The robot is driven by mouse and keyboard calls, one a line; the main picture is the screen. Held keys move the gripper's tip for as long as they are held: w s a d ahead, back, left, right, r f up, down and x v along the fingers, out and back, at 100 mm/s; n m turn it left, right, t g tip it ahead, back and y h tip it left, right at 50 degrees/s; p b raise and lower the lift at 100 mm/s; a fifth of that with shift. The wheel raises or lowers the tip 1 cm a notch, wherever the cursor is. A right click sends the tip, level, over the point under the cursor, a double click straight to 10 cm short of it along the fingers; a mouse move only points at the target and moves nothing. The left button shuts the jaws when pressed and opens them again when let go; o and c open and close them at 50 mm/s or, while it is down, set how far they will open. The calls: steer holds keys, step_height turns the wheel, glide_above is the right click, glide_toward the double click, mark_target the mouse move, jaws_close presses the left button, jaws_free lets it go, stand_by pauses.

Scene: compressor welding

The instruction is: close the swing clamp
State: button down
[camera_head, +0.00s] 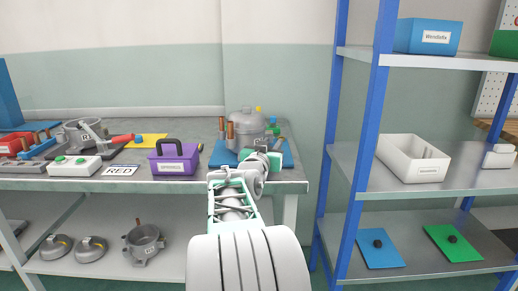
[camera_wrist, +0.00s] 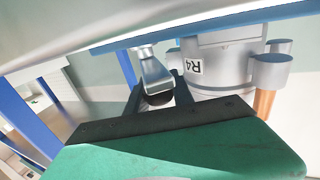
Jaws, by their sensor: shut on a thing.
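The compressor (camera_head: 246,128), a grey pot with copper pipes, stands on a blue base plate (camera_head: 219,156) at the right end of the workbench. In the wrist view the compressor body (camera_wrist: 215,68) carries an upside-down R4 label, with a copper pipe at its right. My gripper (camera_head: 264,158) reaches in front of it. In the wrist view its dark fingers (camera_wrist: 158,92) are shut on a grey metal piece with a dark end, seemingly the swing clamp (camera_wrist: 153,70), beside the compressor. My arm hides much of the clamp in the head view.
A purple bin (camera_head: 173,161) stands left of my arm on the workbench (camera_head: 206,184). Farther left are a red-handled fixture (camera_head: 122,139) and a white button box (camera_head: 75,166). A blue-post shelf rack (camera_head: 361,130) stands close on the right.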

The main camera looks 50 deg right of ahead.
stand_by(0.3)
steer(key=c, duration=1.1)
jaws_free()
steer(key=v, duration=0.7)
steer(key=shift+s+a+p, duration=0.1)
steer(key=shift+a+p, duration=0.25)
steer(key=shift+a, duration=0.05)
